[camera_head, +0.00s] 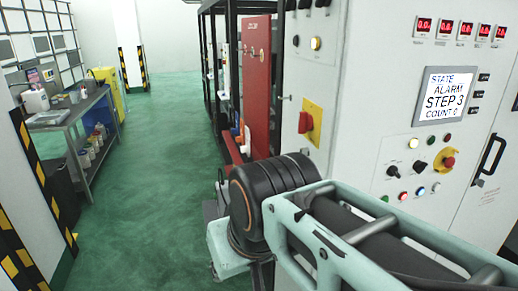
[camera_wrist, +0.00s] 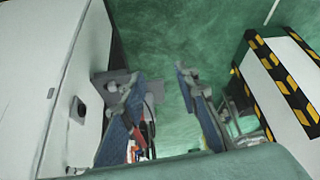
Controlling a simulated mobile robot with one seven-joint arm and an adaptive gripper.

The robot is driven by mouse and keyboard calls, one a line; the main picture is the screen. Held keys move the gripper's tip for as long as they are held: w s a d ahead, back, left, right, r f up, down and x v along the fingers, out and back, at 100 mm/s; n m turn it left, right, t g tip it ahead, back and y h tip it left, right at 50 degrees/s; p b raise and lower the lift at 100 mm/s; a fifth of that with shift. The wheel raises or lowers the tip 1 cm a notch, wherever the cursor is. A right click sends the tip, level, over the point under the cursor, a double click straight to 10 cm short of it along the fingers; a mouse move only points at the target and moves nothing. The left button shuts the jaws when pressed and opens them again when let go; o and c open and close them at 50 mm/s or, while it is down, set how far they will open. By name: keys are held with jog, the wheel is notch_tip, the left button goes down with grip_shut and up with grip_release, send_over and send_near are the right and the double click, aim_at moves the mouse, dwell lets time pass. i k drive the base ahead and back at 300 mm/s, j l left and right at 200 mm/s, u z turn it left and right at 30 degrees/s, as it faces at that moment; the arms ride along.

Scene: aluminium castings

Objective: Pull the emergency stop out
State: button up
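The emergency stop (camera_head: 447,162) is a red mushroom knob on a yellow plate. It sits on the white control panel at the right of the head view, below the display. Whether it is pressed in is too small to tell. My gripper (camera_wrist: 160,85) shows in the wrist view as two separated blue-grey fingers with green floor between them. It is open and empty. In the head view my arm fills the lower middle, in front of the cabinet, and the gripper cannot be made out. The emergency stop does not show in the wrist view.
A display (camera_head: 444,96) reads ALARM, STEP 3. Knobs and lit buttons (camera_head: 420,191) surround the stop. A red-and-yellow rotary switch (camera_head: 308,121) is further left. A door handle (camera_head: 490,157) protrudes at right. A bench (camera_head: 72,135) stands left; the green aisle is clear.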

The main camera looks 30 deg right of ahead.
aim_at(449, 163)
jog(key=z, duration=2.05)
